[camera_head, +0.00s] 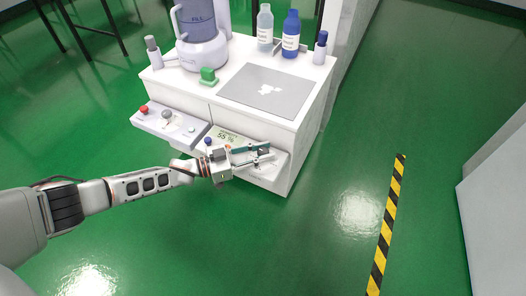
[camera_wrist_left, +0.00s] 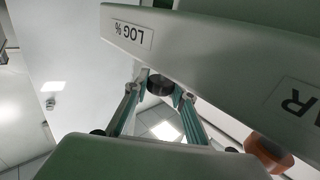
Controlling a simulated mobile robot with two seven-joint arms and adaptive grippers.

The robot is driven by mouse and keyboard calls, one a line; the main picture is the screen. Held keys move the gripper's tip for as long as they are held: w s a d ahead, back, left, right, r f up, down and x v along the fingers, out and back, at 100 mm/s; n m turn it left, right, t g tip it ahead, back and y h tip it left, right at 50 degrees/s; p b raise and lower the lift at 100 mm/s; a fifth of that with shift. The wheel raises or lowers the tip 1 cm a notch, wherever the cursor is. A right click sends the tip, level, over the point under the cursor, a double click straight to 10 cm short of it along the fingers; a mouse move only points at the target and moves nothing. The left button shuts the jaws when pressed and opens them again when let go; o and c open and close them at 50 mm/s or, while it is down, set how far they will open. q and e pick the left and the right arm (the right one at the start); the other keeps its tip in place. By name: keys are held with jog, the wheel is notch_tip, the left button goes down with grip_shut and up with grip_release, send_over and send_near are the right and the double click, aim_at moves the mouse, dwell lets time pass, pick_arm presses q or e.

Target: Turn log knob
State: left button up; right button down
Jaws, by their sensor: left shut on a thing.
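In the left wrist view, the dark round log knob (camera_wrist_left: 160,85) sits below the upside-down "LOG %" label (camera_wrist_left: 132,34) on the grey casing (camera_wrist_left: 210,50). The fingers of my left gripper (camera_wrist_left: 159,91) stand on either side of the knob and are shut on it. The knob's pointer mark cannot be made out. My right gripper is in neither view.
In the wrist view, an orange-brown knob (camera_wrist_left: 268,152) lies right of the fingers.

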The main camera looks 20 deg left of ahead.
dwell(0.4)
pick_arm(q)
jog(key=o, duration=1.1)
jog(key=v, duration=1.2)
jog(key=shift+a, duration=0.1)
